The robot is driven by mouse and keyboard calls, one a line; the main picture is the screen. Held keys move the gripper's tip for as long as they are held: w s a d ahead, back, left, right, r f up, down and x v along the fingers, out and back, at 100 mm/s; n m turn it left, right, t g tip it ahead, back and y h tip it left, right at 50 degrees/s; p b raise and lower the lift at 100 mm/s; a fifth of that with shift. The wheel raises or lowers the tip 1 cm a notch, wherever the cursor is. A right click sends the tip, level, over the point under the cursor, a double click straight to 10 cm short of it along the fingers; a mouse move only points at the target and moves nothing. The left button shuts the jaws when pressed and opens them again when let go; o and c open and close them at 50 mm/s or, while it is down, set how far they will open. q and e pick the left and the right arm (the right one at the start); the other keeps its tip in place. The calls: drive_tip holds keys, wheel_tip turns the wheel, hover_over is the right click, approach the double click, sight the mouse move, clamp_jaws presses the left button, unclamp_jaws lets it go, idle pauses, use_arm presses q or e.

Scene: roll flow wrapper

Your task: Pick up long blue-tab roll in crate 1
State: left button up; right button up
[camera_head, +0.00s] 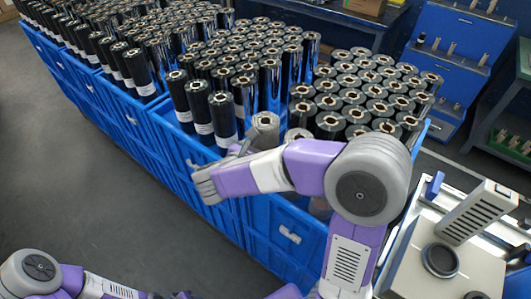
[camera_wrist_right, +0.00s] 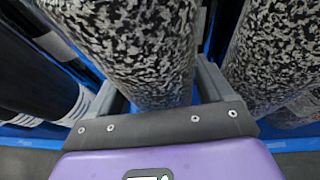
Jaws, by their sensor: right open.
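Many upright rolls stand packed in the blue crates. A grey roll (camera_head: 265,126) stands near the front edge of a crate (camera_head: 285,235), right beside my right gripper (camera_head: 236,158) in the head view. In the right wrist view my right gripper (camera_wrist_right: 160,88) is open, with one finger on each side of a speckled grey-and-black roll (camera_wrist_right: 140,45). I cannot tell whether the fingers touch it. Its lower end is hidden behind the gripper body. No blue tab can be made out on any roll. My left gripper is not in view; only my left arm shows at bottom left.
Dark rolls (camera_head: 222,118) stand just left of the grey roll. Another speckled roll (camera_wrist_right: 275,55) is close on the right in the wrist view, and a black roll (camera_wrist_right: 35,75) on the left. A machine (camera_head: 455,250) stands at right. Open floor (camera_head: 90,180) lies left.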

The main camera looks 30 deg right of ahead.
drive_tip(key=shift+c, duration=0.2)
drive_tip(key=c, duration=1.2)
drive_tip(key=shift+w+r, duration=0.1)
drive_tip(key=shift+c, duration=0.8)
drive_tip(key=shift+r, duration=0.1)
